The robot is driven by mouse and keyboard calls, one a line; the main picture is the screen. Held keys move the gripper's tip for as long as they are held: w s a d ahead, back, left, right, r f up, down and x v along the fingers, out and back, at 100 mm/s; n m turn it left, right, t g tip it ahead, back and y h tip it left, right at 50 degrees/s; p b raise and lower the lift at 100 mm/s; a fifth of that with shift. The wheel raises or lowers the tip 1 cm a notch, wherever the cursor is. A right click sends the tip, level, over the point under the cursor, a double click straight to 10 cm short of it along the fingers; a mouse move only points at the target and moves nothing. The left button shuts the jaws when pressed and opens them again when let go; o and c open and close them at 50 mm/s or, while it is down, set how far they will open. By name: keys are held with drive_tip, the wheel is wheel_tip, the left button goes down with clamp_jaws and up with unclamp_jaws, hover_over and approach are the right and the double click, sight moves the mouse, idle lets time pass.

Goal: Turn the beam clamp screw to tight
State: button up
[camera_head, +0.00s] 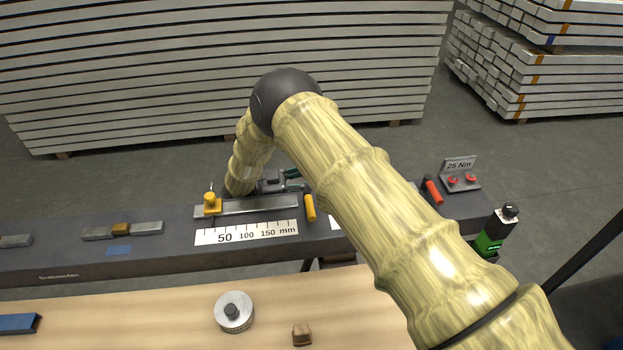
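My gripper (294,180) is low over the dark beam (170,245), just behind the steel rail (260,206). Its fingers point right, and their green tips look apart with nothing seen between them. I cannot tell for sure which part is the clamp screw. An orange handle (310,207) stands at the rail's right end, in front of and apart from the fingertips. A yellow knob (212,203) sits at the rail's left end, above a millimetre scale (246,233).
A wooden bench (130,320) in front holds a round metal weight (233,311), a small brown block (302,335) and a blue bar (18,324). A black-green device (494,232) is at the beam's right end. Stacked panels (200,70) stand behind. My arm hides the beam's middle right.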

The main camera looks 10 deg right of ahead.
drive_tip(key=shift+r, duration=5)
